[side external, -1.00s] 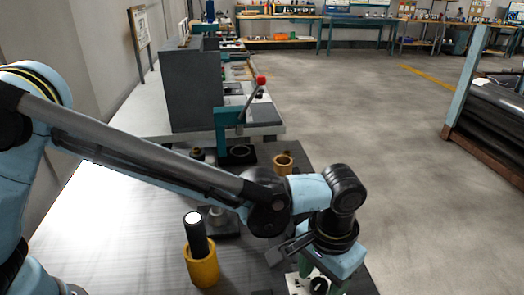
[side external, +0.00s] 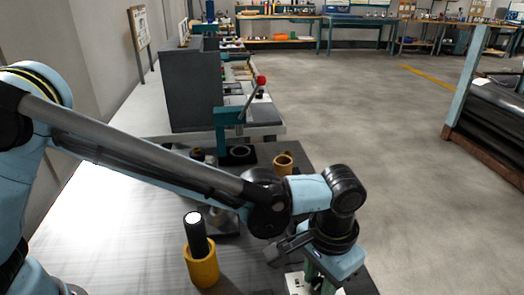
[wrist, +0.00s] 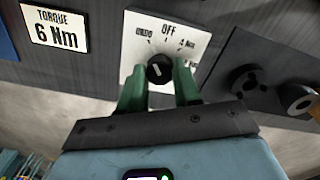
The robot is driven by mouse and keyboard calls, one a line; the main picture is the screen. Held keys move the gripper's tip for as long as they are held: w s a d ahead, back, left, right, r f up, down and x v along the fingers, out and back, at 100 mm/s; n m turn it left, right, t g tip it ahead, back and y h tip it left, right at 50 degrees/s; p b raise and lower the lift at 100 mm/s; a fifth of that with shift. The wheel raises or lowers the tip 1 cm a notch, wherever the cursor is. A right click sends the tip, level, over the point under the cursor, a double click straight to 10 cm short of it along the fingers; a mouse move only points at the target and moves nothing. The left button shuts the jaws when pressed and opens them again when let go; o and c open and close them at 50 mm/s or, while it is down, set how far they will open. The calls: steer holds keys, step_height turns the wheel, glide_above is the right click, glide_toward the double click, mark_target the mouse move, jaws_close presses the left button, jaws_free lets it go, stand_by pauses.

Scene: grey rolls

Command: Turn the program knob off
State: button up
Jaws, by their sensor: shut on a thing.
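The program knob (wrist: 159,70) is a small black round knob with a pale mark. It sits on a white dial plate (wrist: 190,32) lettered "OFF" at the top, with smaller labels at both sides. My gripper (wrist: 159,84) has its two green fingers on either side of the knob and is shut on it. I cannot tell for sure which label the mark points at. In the side view my gripper (side external: 322,283) points down at the white plate (side external: 297,285) at the bottom edge; the knob is hidden there.
A sign reading "TORQUE 6 Nm" (wrist: 56,30) is left of the dial. Dark round fittings (wrist: 250,82) are to its right. In the side view, a yellow cup with a black cylinder (side external: 202,268) and a brass ring (side external: 283,163) stand on the bench, with a red-tipped lever (side external: 261,80) behind.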

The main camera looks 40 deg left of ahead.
mark_target(319, 283)
steer(key=m, duration=0.6)
steer(key=shift+m, duration=0.4)
stand_by(0.4)
steer(key=o, duration=1.1)
steer(key=shift+c, duration=0.2)
step_height(319, 283, up, 12)
steer(key=shift+r, duration=0.1)
